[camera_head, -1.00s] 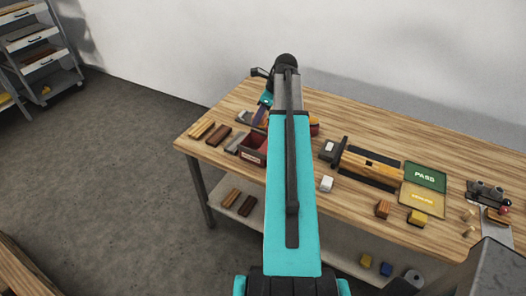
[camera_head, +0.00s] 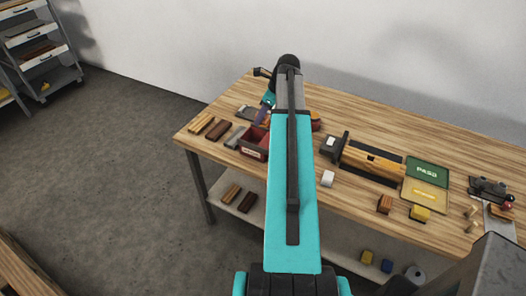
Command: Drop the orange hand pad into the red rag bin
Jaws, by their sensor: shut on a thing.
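A dark red bin (camera_head: 252,151) with a pale label on its front stands on the workbench, just left of my arm; the arm hides its right side. My gripper (camera_head: 264,113) is small and partly hidden at the far end of the arm, above the back of this bin. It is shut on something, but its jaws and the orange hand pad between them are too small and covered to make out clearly.
Part of a red object (camera_head: 315,122) shows right of my arm.

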